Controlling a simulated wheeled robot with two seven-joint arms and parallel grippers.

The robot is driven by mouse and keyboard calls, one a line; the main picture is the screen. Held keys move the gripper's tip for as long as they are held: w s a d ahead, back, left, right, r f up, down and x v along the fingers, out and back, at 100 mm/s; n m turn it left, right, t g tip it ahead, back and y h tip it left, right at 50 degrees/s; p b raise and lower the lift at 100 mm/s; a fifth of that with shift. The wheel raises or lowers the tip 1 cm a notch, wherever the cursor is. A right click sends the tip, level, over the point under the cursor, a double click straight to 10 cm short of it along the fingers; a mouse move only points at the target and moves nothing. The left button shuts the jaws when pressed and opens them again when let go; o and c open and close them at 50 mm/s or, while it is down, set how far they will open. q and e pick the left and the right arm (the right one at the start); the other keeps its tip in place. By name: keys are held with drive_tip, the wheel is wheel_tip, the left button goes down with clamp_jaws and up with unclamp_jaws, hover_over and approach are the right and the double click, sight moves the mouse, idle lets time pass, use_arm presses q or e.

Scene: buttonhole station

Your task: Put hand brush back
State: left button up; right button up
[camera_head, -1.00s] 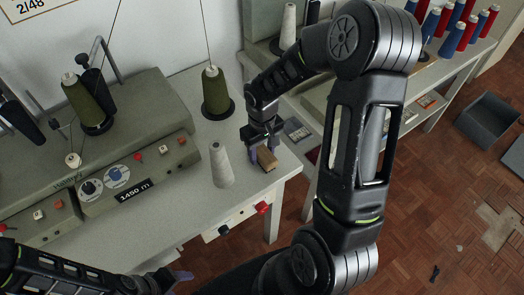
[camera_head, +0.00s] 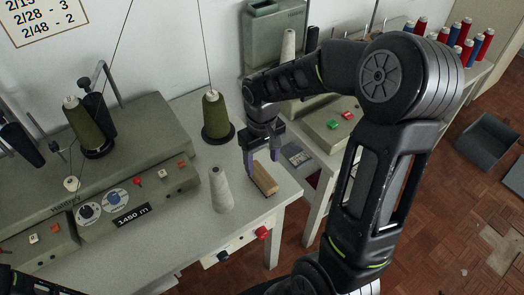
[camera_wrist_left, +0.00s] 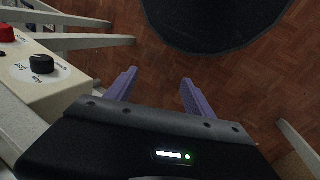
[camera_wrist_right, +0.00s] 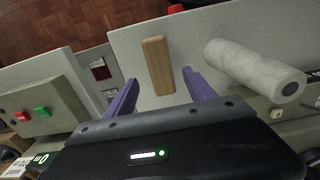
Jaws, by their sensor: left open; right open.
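The hand brush (camera_head: 264,179) shows as a small wooden block lying on the light grey table near its right edge, beside a white cone of thread (camera_head: 220,188). In the right wrist view the brush (camera_wrist_right: 158,65) lies just beyond the fingertips, in line with the gap between them. My right gripper (camera_head: 262,164) is open and empty, above and just behind the brush, apart from it. It also shows in the right wrist view (camera_wrist_right: 160,88). My left gripper (camera_wrist_left: 157,78) is open and empty over the floor; the head view does not show its fingers.
An olive thread cone (camera_head: 217,117) stands behind the brush. The winding machine (camera_head: 110,170) fills the table's left. A second table with a green-grey machine (camera_head: 330,123) stands to the right. A grey bin (camera_head: 486,142) is on the floor.

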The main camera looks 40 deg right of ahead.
sight(262, 176)
wheel_tip(262, 176, up, 4)
drive_tip(key=shift+r, duration=0.15)
idle(0.9)
